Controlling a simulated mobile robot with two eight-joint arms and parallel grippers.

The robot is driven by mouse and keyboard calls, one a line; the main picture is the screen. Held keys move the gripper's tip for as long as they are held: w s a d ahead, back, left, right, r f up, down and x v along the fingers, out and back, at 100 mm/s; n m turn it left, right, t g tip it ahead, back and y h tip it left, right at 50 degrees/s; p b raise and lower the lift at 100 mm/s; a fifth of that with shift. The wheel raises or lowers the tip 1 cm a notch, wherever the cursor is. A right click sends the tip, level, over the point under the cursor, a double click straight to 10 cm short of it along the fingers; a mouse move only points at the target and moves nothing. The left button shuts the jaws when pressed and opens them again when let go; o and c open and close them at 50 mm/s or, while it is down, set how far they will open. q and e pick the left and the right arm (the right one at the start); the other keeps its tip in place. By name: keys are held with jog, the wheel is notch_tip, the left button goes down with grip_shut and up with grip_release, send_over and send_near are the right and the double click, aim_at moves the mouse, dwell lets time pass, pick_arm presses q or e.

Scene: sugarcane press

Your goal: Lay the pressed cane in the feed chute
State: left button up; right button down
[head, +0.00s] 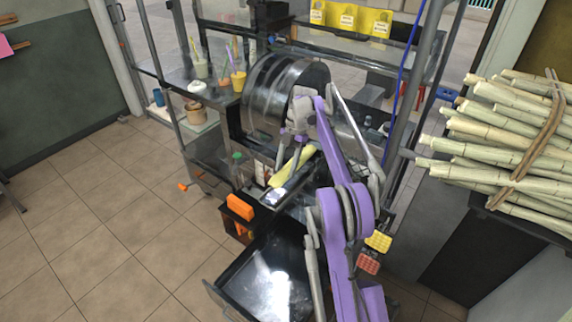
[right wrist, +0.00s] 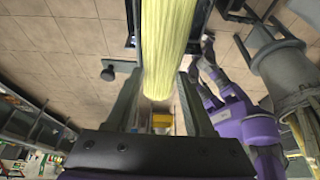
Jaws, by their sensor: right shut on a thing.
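My right gripper (head: 299,143) reaches down from the purple arm at the front of the press and is shut on the pressed cane (head: 292,171). The cane is a pale yellow, flattened, ribbed length, tilted down to the left in the head view. It also shows in the right wrist view (right wrist: 168,45), running out from between the two fingers (right wrist: 160,97). The dark metal feed chute (head: 294,191) lies just under or beside the cane; I cannot tell whether they touch. The press's large drum (head: 270,95) stands behind. My left gripper does not show.
An open dark tray (head: 243,290) sits low in front of the press. An orange block (head: 240,207) is on the press's left front. Bundled raw cane (head: 500,140) is stacked at the right. Cups (head: 238,82) stand on the left shelf. The tiled floor at left is clear.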

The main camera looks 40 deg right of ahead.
jog(key=shift+f, duration=0.7)
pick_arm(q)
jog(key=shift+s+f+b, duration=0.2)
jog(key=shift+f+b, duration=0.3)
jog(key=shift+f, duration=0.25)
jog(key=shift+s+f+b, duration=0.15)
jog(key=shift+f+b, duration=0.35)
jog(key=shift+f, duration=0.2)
pick_arm(e)
jog(key=shift+f, duration=2.1)
jog(key=shift+c, duration=1)
grip_release()
jog(key=p+v, duration=0.4)
jog(key=v, duration=0.6)
jog(key=shift+a, duration=0.1)
jog(key=shift+w+d+r+p, duration=0.25)
jog(key=shift+r+p, duration=0.15)
jog(key=shift+p, duration=0.15)
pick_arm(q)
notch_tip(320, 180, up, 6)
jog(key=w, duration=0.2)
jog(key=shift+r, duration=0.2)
pick_arm(e)
jog(key=shift+s, duration=0.1)
